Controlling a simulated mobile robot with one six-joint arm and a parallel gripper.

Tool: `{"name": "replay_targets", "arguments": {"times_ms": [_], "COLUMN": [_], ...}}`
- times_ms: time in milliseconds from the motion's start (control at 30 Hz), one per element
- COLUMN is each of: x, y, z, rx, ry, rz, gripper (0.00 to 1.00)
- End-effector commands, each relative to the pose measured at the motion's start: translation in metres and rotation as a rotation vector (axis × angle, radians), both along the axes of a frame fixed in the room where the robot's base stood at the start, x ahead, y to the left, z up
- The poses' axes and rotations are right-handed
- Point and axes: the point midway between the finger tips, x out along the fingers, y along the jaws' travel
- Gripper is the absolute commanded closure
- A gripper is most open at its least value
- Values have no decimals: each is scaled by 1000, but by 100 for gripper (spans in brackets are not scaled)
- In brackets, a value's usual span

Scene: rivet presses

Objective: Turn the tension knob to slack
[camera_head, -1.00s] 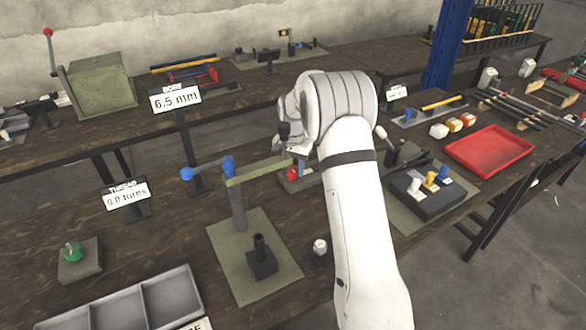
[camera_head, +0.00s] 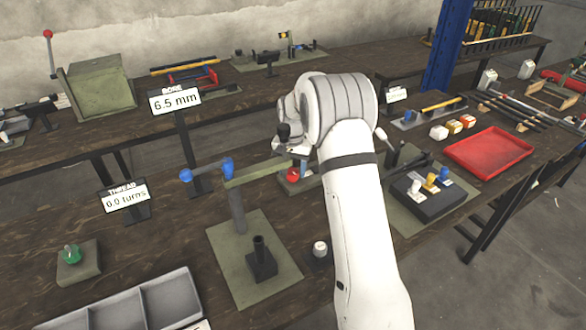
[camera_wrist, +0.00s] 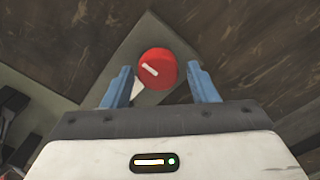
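A red round knob (camera_wrist: 157,68) with a white line on its face sits on a grey-green plate (camera_wrist: 128,58) in the wrist view. The white line slants down to the right. No label on the knob is readable. My gripper (camera_wrist: 160,71) is open, with one blue finger on each side of the knob and a visible gap on both sides. I cannot tell how deep the fingertips reach beside it. In the head view the red knob (camera_head: 293,175) shows below my wrist, partly hidden. My fingers are mostly hidden there.
A green knob (camera_head: 72,254) sits on a block at the left. A post with a blue-ended lever (camera_head: 207,171) stands left of my arm. Signs read "BORE 6.5 mm" (camera_head: 175,101) and "THREAD 0.0 turns" (camera_head: 126,197). A block with small levers (camera_head: 430,203) stands at the right.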

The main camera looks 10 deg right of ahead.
Motion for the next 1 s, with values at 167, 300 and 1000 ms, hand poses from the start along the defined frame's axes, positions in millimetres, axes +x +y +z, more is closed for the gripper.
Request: {"name": "replay_targets", "arguments": {"times_ms": [167,300,1000], "x": [-1,-1,0], "y": [0,0,0], "z": [-1,-1,77], "rx": [0,0,0], "ry": [4,4,3], "rz": [0,0,-1], "gripper": [39,39,39]}}
